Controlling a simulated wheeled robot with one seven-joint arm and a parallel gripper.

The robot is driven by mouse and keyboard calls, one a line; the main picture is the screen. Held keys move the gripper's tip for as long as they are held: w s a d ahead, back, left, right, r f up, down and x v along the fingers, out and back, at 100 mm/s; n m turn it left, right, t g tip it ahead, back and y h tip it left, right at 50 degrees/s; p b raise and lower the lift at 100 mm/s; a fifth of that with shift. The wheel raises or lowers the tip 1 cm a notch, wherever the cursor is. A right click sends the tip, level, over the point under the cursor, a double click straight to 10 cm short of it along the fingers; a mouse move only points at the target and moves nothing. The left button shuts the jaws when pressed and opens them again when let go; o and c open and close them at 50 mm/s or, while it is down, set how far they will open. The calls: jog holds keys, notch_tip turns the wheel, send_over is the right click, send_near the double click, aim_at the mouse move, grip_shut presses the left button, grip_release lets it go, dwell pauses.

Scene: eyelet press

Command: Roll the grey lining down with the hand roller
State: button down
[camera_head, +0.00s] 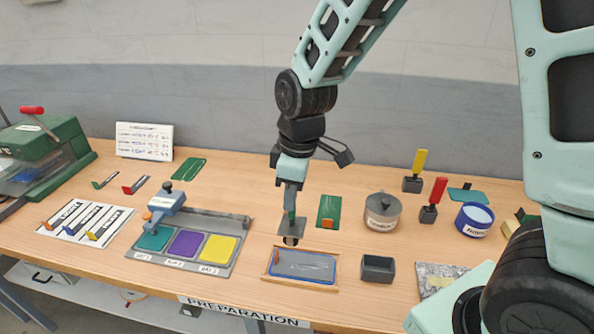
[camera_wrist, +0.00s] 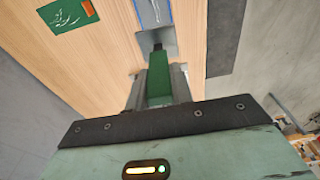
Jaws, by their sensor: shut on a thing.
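My gripper (camera_head: 290,196) is shut on the green handle of the hand roller (camera_head: 291,229), which points downward. The roller's grey plate and dark lower end hang at the back edge of the wooden tray (camera_head: 266,272); I cannot tell whether they touch anything. In the wrist view the roller's green handle (camera_wrist: 158,78) stands between the fingers (camera_wrist: 157,85), with its grey plate beyond. The grey lining (camera_head: 302,266) lies in the tray on a blue-edged piece. Part of it shows at the top of the wrist view (camera_wrist: 152,10).
A palette with teal, purple and yellow pads (camera_head: 185,245) stands left of the tray. A dark empty box (camera_head: 378,268) is close on its right. A green card (camera_head: 327,211), a grey pot (camera_head: 382,212) and a blue pot (camera_head: 474,219) stand behind and right. A green press (camera_head: 42,150) is far left.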

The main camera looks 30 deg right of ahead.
aim_at(291, 226)
jog(key=shift+w, duration=0.15)
jog(key=shift+d+f, duration=0.1)
jog(key=shift+f, duration=0.05)
notch_tip(291, 226, down, 5)
jog(key=b, duration=0.4)
jog(key=shift+r, duration=0.3)
